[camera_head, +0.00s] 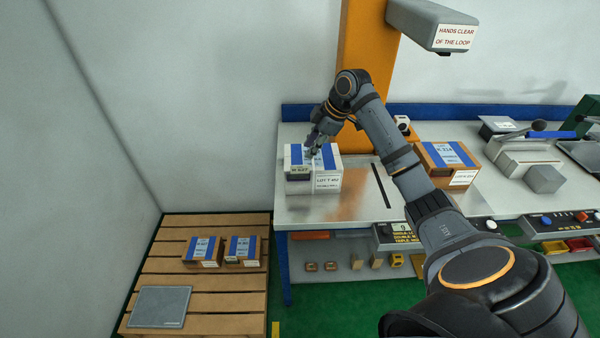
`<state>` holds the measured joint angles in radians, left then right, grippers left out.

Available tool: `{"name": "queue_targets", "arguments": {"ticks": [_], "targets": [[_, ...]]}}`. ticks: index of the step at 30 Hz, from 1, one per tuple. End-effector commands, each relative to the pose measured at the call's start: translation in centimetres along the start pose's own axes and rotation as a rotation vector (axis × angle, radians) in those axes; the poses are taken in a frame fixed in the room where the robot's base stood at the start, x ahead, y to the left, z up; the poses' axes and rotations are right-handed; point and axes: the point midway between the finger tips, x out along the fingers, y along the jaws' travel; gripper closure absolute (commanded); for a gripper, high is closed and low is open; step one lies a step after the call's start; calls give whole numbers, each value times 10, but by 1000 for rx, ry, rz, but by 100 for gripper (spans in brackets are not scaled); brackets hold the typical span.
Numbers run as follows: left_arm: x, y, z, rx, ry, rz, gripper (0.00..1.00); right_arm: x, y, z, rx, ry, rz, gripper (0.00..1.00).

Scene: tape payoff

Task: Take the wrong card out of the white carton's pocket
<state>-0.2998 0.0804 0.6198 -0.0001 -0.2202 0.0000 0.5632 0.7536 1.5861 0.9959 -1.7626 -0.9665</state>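The white carton (302,184) stands on the left end of the metal worktop, with blue tape on its top. A white card or label (328,183) marked "LOT" shows on the right of its front face. A dark-edged "627" marking (298,171) shows on the left of that face. I cannot make out the pocket's edges or tell which card sits in it. My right gripper (314,150) points down at the carton's top, close to it. Its fingertips are small and dark, so whether they are open or touching is unclear. My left gripper is out of view.
A brown carton (447,160) with blue tape stands further right on the worktop (350,205), past a dark slot. An orange column (365,60) carries an overhead grey head (433,25). Two small cartons and a grey plate lie on the pallet (220,290) at left.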

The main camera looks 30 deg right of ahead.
Motion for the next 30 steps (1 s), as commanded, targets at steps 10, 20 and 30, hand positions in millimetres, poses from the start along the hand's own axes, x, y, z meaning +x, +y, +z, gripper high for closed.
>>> {"name": "queue_targets", "arguments": {"ticks": [10, 20, 30], "targets": [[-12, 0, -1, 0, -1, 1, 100, 50, -1, 0, 3, -1, -3, 71], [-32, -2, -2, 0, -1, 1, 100, 79, -2, 6, 6, -1, -6, 71], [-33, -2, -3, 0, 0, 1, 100, 105, -2, 8, 2, -2, 0, 71]]}}
